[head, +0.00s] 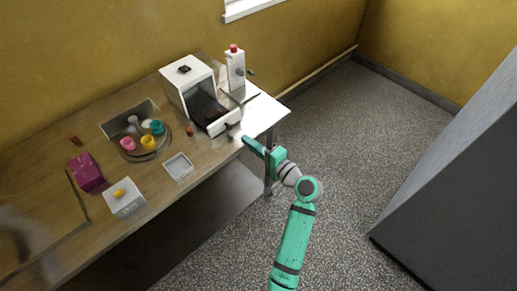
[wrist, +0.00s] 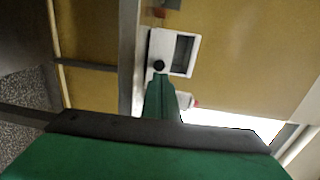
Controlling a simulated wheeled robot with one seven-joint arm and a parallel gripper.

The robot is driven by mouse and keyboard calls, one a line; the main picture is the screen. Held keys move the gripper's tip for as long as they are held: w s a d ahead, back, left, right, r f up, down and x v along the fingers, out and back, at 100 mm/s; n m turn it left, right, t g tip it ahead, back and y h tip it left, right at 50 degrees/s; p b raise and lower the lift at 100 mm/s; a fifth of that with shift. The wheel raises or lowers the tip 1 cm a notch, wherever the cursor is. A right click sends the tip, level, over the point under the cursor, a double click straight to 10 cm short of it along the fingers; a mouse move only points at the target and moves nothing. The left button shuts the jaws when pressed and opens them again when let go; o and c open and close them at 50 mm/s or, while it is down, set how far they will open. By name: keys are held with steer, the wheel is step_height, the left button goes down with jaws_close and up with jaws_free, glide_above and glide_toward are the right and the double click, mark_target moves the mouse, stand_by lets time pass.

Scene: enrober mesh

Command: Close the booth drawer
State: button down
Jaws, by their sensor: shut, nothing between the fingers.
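The booth (head: 190,82) is a white box with a dark opening, standing at the back of the counter. Its drawer (head: 222,127) is pulled out toward the counter's front edge, with a white front and a dark interior. In the wrist view the booth (wrist: 188,37) appears turned sideways, with the drawer's round black knob (wrist: 158,66) just beyond my fingertips. My gripper (head: 246,140) is shut and empty, just in front and to the right of the drawer front. Whether it touches the knob cannot be told.
A white dispenser with a red top (head: 236,70) stands right of the booth. Left are a round tray (head: 125,153) with coloured cups, a small square dish (head: 178,166), a magenta box (head: 87,171) and a white box with a yellow knob (head: 125,198). The floor right of the counter is clear.

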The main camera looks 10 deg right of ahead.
mark_target(231, 127)
steer(key=shift+x, duration=3.1)
steer(key=x, duration=0.5)
steer(key=shift+r, duration=0.15)
steer(key=shift+d, duration=0.2)
